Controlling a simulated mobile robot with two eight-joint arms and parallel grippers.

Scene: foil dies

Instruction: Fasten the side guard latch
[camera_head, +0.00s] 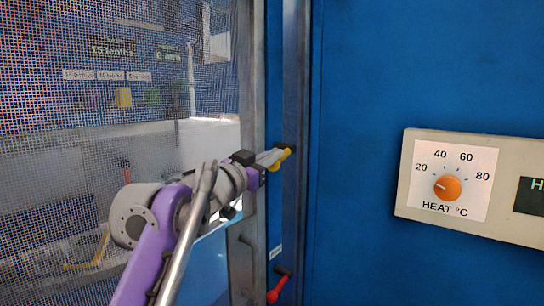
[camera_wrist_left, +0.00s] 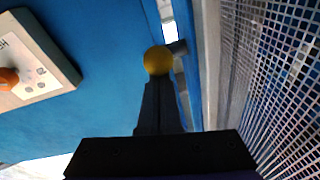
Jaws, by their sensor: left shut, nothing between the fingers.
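The side guard is a mesh panel (camera_head: 60,190) in a grey metal frame (camera_head: 250,70) at the left of the head view. A latch handle with a yellow knob (camera_head: 284,155) sits at the frame edge, against a grey post (camera_head: 295,60). The yellow knob (camera_wrist_left: 157,60) also shows in the left wrist view, straight beyond the fingertips. My left gripper (camera_head: 270,157) is shut and empty, right at the knob. Its dark fingers (camera_wrist_left: 157,82) cover the lower part of the latch; whether they touch it I cannot tell. My right gripper is out of view.
A red-knobbed handle (camera_head: 275,293) hangs lower on the same post. A cream control box (camera_head: 405,190) with an orange heat dial (camera_head: 447,187) juts from the blue wall (camera_head: 370,80) at right. The wall between post and box is clear.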

